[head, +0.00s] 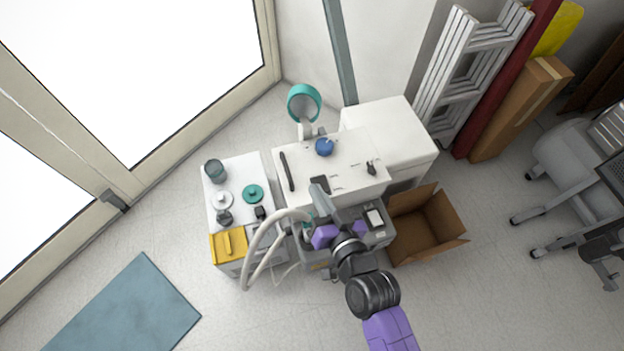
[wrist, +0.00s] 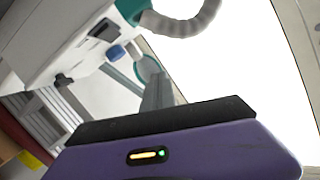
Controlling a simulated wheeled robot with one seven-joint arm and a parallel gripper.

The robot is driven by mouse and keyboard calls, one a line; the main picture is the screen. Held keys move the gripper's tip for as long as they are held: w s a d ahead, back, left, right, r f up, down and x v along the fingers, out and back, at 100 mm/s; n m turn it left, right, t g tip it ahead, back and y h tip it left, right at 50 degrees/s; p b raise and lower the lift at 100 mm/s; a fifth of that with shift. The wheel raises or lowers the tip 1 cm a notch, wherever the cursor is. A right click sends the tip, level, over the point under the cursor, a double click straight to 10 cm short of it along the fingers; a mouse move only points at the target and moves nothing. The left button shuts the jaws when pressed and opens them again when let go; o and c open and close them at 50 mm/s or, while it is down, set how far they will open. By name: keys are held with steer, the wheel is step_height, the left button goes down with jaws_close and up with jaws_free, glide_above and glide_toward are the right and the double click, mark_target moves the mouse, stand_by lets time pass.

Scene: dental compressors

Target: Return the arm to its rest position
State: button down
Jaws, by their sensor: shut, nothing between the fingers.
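My arm reaches in from the lower right of the head view. My gripper (head: 317,190) points away from me at the front of the white dental unit (head: 340,165). Its fingers are together with nothing between them. In the head view the fingertips overlap the unit's front edge; I cannot tell whether they touch it. In the wrist view the gripper's grey fingers (wrist: 157,92) show beyond the purple and black housing. The unit's white body fills the upper left of that view.
A pale hose (head: 257,245) loops just left of my gripper. A white cabinet (head: 240,178) with a yellow box (head: 228,246) stands left, an open cardboard box (head: 425,228) right. A ladder (head: 465,65) leans behind. A blue mat (head: 125,310) lies on clear floor at lower left.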

steer(key=shift+v, duration=2)
steer(key=shift+a, duration=0.15)
steer(key=shift+r, duration=0.1)
steer(key=s+d+r+h+p, duration=0.2)
steer(key=s+d+r, duration=0.4)
steer(key=s, duration=0.3)
steer(key=s+d+r+h+p, duration=0.2)
steer(key=s+d+r, duration=0.3)
steer(key=s+r, duration=0.3)
steer(key=s+d+r+h+p, duration=0.2)
steer(key=s+d+r+p, duration=0.2)
steer(key=s, duration=0.5)
step_height(320, 180, up, 4)
steer(key=d, duration=0.2)
steer(key=shift+s+d+f+t+p, duration=0.25)
steer(key=shift+s+d+t+p, duration=0.05)
steer(key=shift+s+d+p, duration=0.1)
steer(key=shift+f, duration=0.1)
